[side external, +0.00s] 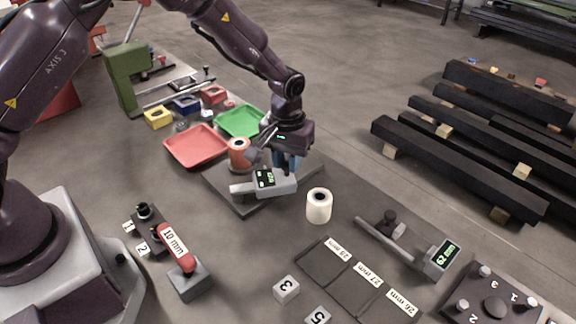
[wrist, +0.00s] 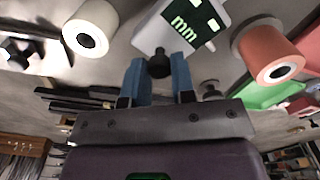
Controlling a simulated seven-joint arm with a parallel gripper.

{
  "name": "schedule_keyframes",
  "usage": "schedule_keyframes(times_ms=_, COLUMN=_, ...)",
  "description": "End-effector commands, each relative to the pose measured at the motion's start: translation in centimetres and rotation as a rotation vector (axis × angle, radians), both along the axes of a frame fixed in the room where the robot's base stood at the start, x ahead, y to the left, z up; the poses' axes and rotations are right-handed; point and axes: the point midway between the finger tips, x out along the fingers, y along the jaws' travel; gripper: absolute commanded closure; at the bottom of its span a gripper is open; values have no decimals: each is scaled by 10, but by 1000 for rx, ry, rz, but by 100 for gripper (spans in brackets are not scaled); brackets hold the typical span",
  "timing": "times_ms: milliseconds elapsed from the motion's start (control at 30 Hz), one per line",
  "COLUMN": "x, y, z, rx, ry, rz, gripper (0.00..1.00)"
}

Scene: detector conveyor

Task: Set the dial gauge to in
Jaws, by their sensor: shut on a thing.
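A grey gauge with a green-lit display (side external: 265,178) stands on a dark plate in the side view. In the wrist view its display (wrist: 185,25) shows "mm"; the rest of the reading is cut off or unclear. My gripper (side external: 287,164) is pointed down just behind the gauge in the side view. In the wrist view its two blue fingers (wrist: 160,72) are shut on a black knob (wrist: 159,62) beside the display. The side view hides the knob behind the gauge and fingers.
An orange spool (side external: 239,152) stands close left of my gripper, and a white spool (side external: 319,207) to its right. Red (side external: 196,146) and green (side external: 240,120) trays lie behind. A second gauge reading mm (side external: 440,259) is at the right. Number blocks and labelled mats lie in front.

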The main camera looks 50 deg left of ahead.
Motion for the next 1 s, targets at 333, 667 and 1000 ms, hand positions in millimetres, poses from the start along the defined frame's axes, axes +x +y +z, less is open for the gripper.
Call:
schedule_keyframes(times_ms=333, x=12, y=31, z=1, rx=0, ry=0, rz=294, gripper=100)
schedule_keyframes(times_ms=667, x=14, y=49, z=1, rx=0, ry=1, rz=466, gripper=100)
schedule_keyframes(times_ms=1000, x=14, y=54, z=1, rx=0, ry=0, rz=517, gripper=100)
